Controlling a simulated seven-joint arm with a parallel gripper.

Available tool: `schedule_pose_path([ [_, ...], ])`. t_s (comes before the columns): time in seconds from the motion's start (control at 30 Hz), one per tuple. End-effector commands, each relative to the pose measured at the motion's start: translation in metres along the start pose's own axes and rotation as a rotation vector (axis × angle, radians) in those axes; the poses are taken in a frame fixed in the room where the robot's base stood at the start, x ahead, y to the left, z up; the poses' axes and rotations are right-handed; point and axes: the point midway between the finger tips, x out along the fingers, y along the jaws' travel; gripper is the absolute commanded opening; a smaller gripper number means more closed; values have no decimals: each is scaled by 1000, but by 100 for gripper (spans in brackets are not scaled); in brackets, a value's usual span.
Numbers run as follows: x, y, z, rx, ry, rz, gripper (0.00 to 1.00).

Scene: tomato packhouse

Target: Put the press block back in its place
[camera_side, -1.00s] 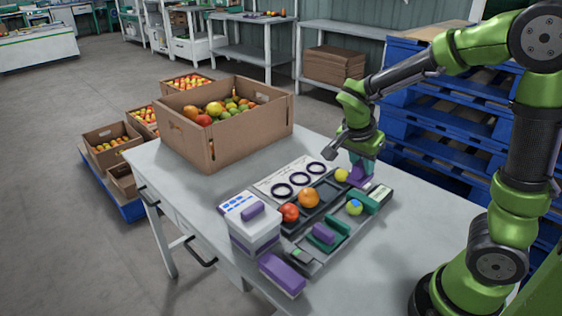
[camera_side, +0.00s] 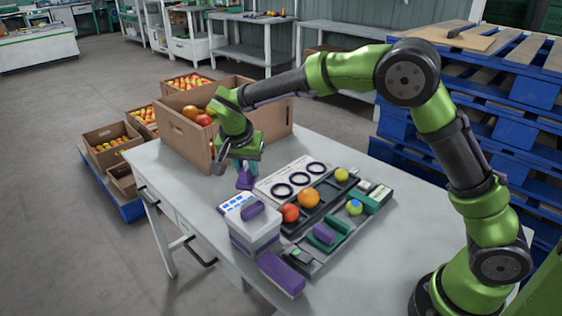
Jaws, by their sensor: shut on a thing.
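My gripper (camera_side: 243,165) points down at the left part of the table, behind the white box and in front of the large carton. It is shut on a small purple block (camera_side: 245,181), which I take to be the press block. The fingers partly hide its top. I cannot tell whether its lower end touches the table. A dark tray (camera_side: 318,213) with green holders lies to its right. Another purple piece (camera_side: 325,233) sits in a green holder there.
A white box (camera_side: 254,236) with a purple piece on top and a long purple block (camera_side: 282,274) stand at the front. Tomatoes, orange (camera_side: 309,198) and red (camera_side: 289,212), sit in the tray. A card with black rings (camera_side: 283,190) lies behind. A large carton (camera_side: 270,118) stands at the back.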

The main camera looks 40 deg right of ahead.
Motion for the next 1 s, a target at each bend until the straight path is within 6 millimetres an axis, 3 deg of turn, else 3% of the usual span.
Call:
schedule_pose_path([
  [0.1, 0, -38, 28, -85, 0, -35, 6],
  [0.33, -2, -75, 61, -171, 1, -75, 6],
  [0.57, 4, -80, 68, -185, 2, -80, 6],
  [1.0, 43, -79, 84, -183, 1, -79, 6],
])
